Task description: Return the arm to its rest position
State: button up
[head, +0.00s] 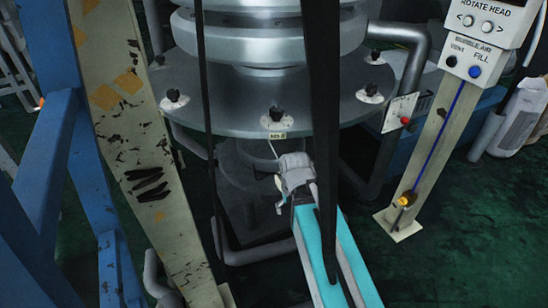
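A pale grey jointed part at the far end of a teal beam (330,262), low in the middle of the head view, looks like my gripper (282,197). It is small and dark against the machine base, so I cannot tell whether its fingers are open or shut. I see nothing clearly held in it. It appears in front of and below the rim of a large round metal flange (235,110); I cannot tell whether they touch.
A control post (437,140) with buttons and a yellow fitting stands at right. A worn beige beam (135,140) and blue frame (55,130) stand at left. Dark upright bars (322,120) cross the middle. Green floor (460,240) is clear at lower right.

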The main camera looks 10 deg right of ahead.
notch_tip(320, 180, up, 22)
jog(key=p, duration=2.2)
jog(key=shift+s+r, duration=0.2)
